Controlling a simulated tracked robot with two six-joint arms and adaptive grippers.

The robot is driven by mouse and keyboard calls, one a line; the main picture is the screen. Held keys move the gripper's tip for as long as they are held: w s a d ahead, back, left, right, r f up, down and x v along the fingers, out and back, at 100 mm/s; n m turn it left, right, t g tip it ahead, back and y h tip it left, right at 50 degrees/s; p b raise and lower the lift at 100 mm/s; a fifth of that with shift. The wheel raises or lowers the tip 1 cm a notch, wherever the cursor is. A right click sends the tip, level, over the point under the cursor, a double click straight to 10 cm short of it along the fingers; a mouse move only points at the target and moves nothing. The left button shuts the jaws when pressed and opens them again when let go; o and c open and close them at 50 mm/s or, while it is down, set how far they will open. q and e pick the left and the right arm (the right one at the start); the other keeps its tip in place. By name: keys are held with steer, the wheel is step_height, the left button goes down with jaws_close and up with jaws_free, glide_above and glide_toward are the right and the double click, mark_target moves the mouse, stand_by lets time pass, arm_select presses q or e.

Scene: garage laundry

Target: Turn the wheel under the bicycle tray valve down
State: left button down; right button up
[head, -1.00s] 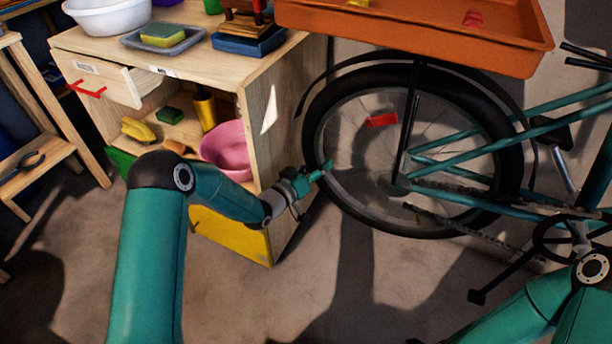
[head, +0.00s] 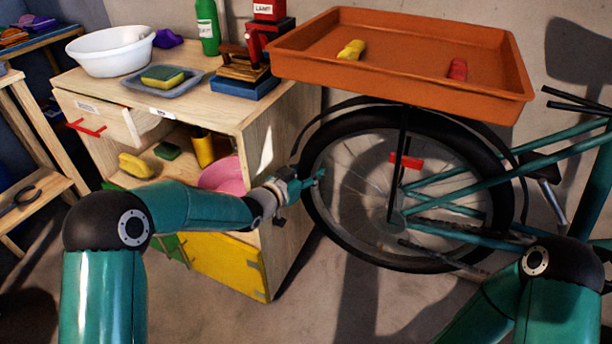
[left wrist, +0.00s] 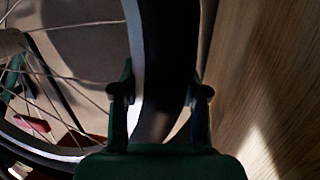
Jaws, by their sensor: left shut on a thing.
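The bicycle wheel (head: 380,260) has a black tyre, thin spokes and a red reflector (head: 406,161) just above the hub, beside a dark stay. It stands under the orange tray (head: 400,88). My left gripper (head: 319,177) is at the wheel's upper left edge, shut on the wheel. In the left wrist view the tyre and pale rim (left wrist: 165,50) run between its two fingers (left wrist: 161,98). I cannot make out the valve. My right arm shows at the lower right, but its gripper is out of view.
A wooden cabinet (head: 280,160) stands close left of the wheel, with a yellow door (head: 228,263) low down. A pink tub (head: 222,174) sits inside. The teal bicycle frame (head: 470,175) extends right. A yellow and a red item lie in the tray.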

arm_select(q)
steer(key=shift+s+f, duration=0.15)
steer(key=c, duration=0.9)
jaws_free()
steer(key=shift+o, duration=1.2)
steer(key=shift+s, duration=0.1)
steer(key=shift+o, duration=0.4)
steer(key=shift+s+a+r, duration=0.2)
steer(key=shift+s+a, duration=0.05)
steer(key=shift+a, duration=0.05)
steer(key=v, duration=1.1)
